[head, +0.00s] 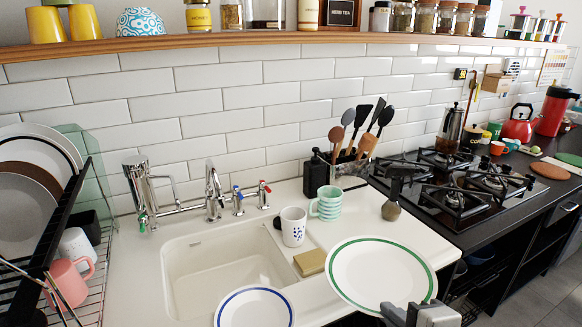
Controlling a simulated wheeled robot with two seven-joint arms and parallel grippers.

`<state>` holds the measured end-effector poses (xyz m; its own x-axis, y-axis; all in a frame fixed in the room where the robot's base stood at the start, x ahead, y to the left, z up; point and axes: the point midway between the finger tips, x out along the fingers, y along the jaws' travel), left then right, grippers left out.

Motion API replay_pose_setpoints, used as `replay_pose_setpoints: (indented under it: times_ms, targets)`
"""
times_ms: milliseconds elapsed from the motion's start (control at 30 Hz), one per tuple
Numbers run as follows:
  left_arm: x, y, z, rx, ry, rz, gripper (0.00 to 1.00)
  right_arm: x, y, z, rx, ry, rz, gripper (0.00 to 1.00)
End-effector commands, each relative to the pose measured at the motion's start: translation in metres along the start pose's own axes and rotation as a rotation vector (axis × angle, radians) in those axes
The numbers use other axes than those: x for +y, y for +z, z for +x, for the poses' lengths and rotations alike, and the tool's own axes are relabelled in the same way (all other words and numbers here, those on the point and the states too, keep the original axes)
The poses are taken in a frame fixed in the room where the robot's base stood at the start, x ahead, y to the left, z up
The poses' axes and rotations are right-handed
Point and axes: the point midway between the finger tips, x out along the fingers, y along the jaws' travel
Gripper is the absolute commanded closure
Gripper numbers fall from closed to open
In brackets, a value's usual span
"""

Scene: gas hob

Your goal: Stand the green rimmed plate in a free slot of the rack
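The green rimmed plate (375,272), white with a green band, is at the lower right in the head view, partly past the counter's right edge. My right gripper (412,312) is at its lower right rim, with a finger on each side, and appears shut on it. The dish rack (45,255) stands at the far left, with a black plate holder. Several plates stand in the holder, among them a white one with a dark rim (42,150) and a brown one (32,178). Its lower slots are partly hidden. My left gripper is not in view.
The sink (215,262) lies between rack and plate, with taps (212,190) behind it. A blue rimmed plate (254,308) is at the sink's front. A spotted cup (293,226), striped mug (326,203), sponge (310,262) and gas hob (455,185) are nearby.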

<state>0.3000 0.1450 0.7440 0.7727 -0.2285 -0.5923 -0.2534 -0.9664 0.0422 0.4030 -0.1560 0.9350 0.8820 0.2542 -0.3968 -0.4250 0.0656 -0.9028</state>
Motion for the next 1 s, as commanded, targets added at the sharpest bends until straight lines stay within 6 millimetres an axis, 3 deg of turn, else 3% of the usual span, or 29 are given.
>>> replay_pose_setpoints:
  times_ms: [300,600,767,1000]
  targets:
    - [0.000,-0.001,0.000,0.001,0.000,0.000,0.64,-0.009,-0.025,-0.019,0.230,-0.046,0.102,1.00]
    - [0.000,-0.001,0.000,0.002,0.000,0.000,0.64,-0.009,-0.028,-0.022,0.255,-0.052,0.107,1.00]
    - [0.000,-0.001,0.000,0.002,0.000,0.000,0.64,-0.009,-0.022,-0.015,0.196,-0.043,0.076,1.00]
    - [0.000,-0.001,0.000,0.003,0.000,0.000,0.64,0.006,0.001,0.003,-0.051,0.010,-0.043,1.00]
